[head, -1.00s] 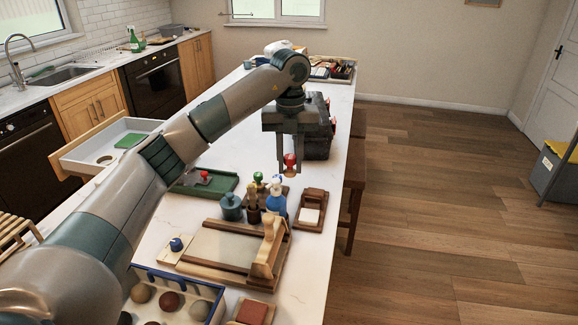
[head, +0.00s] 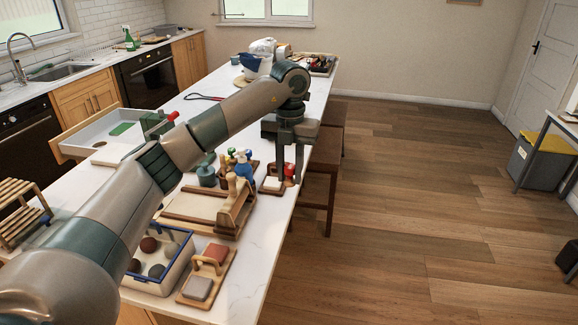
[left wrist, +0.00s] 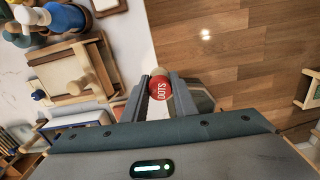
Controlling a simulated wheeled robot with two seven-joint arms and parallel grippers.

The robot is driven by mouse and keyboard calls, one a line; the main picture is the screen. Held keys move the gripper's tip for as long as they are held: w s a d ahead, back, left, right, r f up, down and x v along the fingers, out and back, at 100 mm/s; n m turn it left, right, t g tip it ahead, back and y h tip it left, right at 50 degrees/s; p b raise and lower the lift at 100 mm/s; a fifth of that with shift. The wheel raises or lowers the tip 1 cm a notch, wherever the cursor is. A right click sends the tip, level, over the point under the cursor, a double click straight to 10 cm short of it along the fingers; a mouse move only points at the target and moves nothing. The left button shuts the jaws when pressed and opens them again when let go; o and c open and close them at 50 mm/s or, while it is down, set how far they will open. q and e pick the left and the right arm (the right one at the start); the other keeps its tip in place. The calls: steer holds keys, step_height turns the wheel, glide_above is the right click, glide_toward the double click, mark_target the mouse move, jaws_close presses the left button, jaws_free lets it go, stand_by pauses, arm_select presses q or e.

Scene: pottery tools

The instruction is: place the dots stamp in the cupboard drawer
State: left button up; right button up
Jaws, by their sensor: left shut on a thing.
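The dots stamp (left wrist: 160,87) has a red knob with the word DOTS on it, seen between the fingers in the left wrist view. My left gripper (left wrist: 162,95) is shut on it. In the head view the left gripper (head: 287,168) holds the red stamp (head: 289,170) at the island's right edge, beside the small wooden tray. The stamp's lower part is hard to make out. The cupboard drawer (head: 62,150) stands open at the left, far across the worktop from the gripper. My left arm hides part of that area. My right gripper is not in view.
Blue and green-topped tools (head: 244,165) stand close left of the gripper. A wooden slab frame (head: 200,207) and a blue-rimmed box of balls (head: 160,283) lie nearer. The drawer holds a green item (head: 122,129) and has bare floor. A stool (head: 318,185) stands right of the island.

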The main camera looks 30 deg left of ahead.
mark_target(292, 177)
arm_select(q)
steer(key=shift+s+d+f+m, duration=0.1)
steer(key=shift+s+f+m, duration=0.05)
steer(key=shift+f+m, duration=0.65)
steer(key=shift+s+d+f+m, duration=0.35)
steer(key=shift+f+m, duration=0.2)
steer(key=shift+m, duration=0.35)
steer(key=s+d+f+m, duration=0.3)
steer(key=s+f+m, duration=0.2)
steer(key=m, duration=0.6)
steer(key=s+d+f+m+b, duration=0.1)
steer(key=s+d+f+m, duration=0.3)
steer(key=f+m, duration=0.3)
steer(key=s+d+f+m, duration=0.4)
steer(key=s+f+m, duration=0.2)
steer(key=m, duration=1)
steer(key=shift+s+f+m, duration=0.2)
steer(key=shift+f+m, duration=0.1)
steer(key=shift+m, duration=0.1)
